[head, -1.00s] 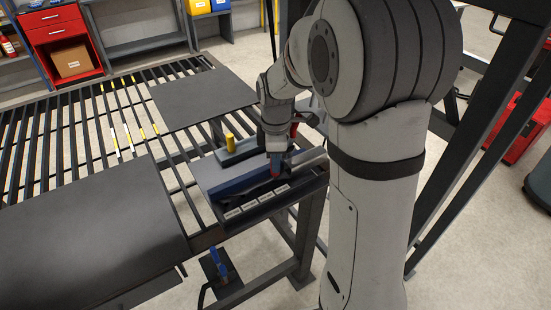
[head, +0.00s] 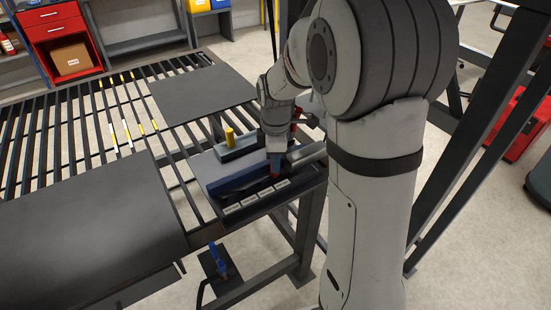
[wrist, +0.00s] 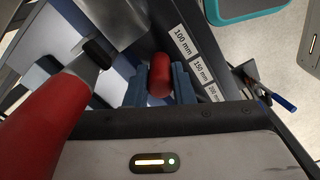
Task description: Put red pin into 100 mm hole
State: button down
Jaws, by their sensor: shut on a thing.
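My gripper (head: 276,161) is shut on the red pin (wrist: 160,76), which sits between its two blue fingers in the wrist view. In the head view the red pin (head: 275,172) points down from the fingers, over the dark fixture (head: 214,187) at the table's corner. A row of white labels runs along the fixture's front edge. The 100 mm label (wrist: 183,42) shows just right of the pin in the wrist view, with the 150 mm label (wrist: 200,70) beyond. The 100 mm hole cannot be made out. I cannot tell whether the pin's tip touches the fixture.
A yellow pin (head: 229,137) stands on a block behind the fixture. A large red handle-like part (wrist: 40,120) is close at left in the wrist view. A slatted table (head: 60,135) with dark plates (head: 85,220) extends left. A blue-handled tool (head: 217,258) is below.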

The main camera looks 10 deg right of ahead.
jog(key=shift+f, duration=0.2)
jog(key=c, duration=1.2)
grip_release()
jog(key=shift+o, duration=0.2)
jog(key=shift+r, duration=0.1)
notch_tip(320, 180, up, 8)
jog(key=shift+f, duration=0.15)
jog(key=shift+s, duration=0.1)
